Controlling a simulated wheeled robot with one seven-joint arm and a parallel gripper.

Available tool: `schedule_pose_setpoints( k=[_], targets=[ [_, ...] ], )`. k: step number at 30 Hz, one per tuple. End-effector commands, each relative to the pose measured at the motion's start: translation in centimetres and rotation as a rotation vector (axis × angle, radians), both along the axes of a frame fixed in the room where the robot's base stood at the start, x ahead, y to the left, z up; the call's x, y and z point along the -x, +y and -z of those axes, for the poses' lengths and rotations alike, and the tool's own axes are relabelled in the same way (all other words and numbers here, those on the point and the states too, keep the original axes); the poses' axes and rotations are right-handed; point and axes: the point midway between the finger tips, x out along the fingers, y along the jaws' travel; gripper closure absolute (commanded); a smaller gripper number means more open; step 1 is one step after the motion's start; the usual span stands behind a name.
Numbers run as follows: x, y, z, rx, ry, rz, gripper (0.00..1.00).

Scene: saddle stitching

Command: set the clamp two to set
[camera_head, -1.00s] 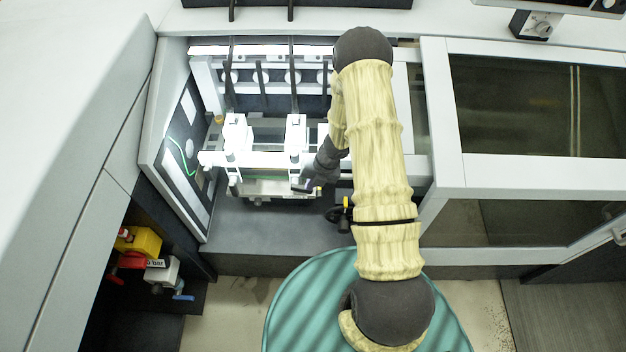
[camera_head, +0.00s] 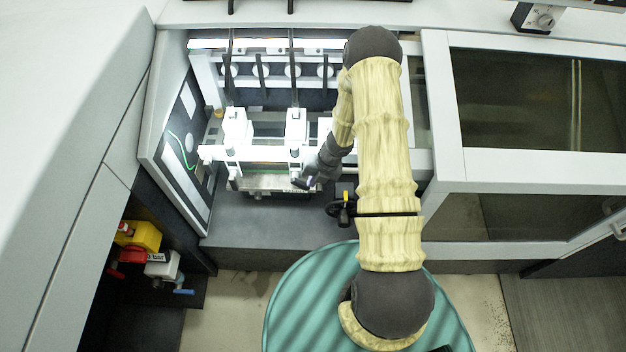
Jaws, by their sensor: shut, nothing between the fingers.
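Two white clamp-like blocks stand side by side on the white crossbar inside the open machine bay. The left block (camera_head: 236,127) is clear of my arm. The right block (camera_head: 296,125) has a rod and a small dark part below it. I cannot tell from any marking which one is clamp two. My gripper (camera_head: 301,184) is shut and empty, at the lower end of the right block's rod. Whether it touches the clamp there is too small to tell. My arm hides the bay's right part.
A white crossbar (camera_head: 212,153) runs along the front of the blocks, with a metal plate below it. A black knob with a yellow top (camera_head: 345,204) stands close beside my arm. The grey ledge (camera_head: 255,228) in front is clear. Framed windows (camera_head: 520,100) close the right side.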

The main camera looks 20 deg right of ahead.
Motion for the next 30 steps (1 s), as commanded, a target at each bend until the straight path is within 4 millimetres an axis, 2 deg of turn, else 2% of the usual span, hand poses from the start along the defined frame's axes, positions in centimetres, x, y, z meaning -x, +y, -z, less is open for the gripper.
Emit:
schedule_pose_setpoints(
  k=[7,22,30],
  targets=[
    [0.0,0.0,-1.2,0.0,0.0,0.0,1.0],
    [0.0,-0.2,-1.5,0.0,0.0,0.0,1.0],
    [0.4,-1.5,-3.6,0.0,0.0,-0.003,1.0]
  ],
)
